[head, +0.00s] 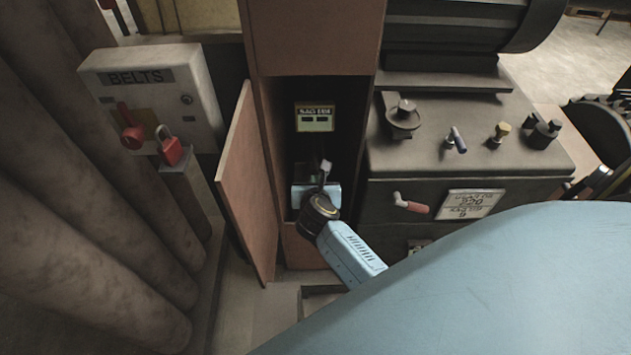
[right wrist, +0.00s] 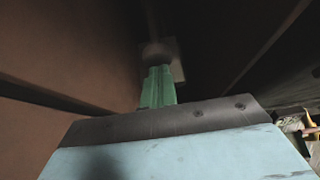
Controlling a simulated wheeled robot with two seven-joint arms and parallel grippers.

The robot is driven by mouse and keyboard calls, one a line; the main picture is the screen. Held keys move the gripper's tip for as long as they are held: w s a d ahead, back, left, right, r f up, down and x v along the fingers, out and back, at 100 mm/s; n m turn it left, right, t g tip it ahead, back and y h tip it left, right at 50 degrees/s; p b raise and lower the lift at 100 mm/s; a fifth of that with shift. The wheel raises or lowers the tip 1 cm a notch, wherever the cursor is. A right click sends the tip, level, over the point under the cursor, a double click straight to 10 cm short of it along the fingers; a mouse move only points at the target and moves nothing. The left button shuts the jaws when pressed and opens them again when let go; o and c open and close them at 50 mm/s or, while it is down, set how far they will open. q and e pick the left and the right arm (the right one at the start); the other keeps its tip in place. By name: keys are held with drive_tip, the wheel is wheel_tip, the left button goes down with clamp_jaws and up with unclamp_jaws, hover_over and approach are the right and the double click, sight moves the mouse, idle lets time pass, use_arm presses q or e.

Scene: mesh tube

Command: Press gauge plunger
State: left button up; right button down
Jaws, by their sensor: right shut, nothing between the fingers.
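A narrow brown cabinet (head: 315,40) stands open in the head view. Inside it, a small yellow-green panel with dark windows (head: 315,117) is on the back wall; I cannot tell if it is the gauge. My right gripper (head: 325,168) reaches into the cabinet below that panel. In the right wrist view, its green fingers (right wrist: 158,88) are shut and hold nothing. A dim grey block (right wrist: 156,52) shows just beyond the fingertips, possibly the plunger; I cannot tell if they touch. My left gripper is not in view.
The cabinet door (head: 248,185) hangs open on the left. A dark machine with knobs and levers (head: 470,145) is close on the right. The cabinet opening is narrow.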

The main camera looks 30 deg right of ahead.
drive_tip(key=shift+w+d+r, duration=0.15)
drive_tip(key=shift+w+d, duration=0.35)
drive_tip(key=shift+w, duration=0.3)
drive_tip(key=s+f+p+v, duration=0.1)
drive_tip(key=f+p+v, duration=0.1)
drive_tip(key=v, duration=1.1)
drive_tip(key=shift+s+a+p, duration=0.25)
drive_tip(key=shift+a+p, duration=0.15)
drive_tip(key=shift+a, duration=0.1)
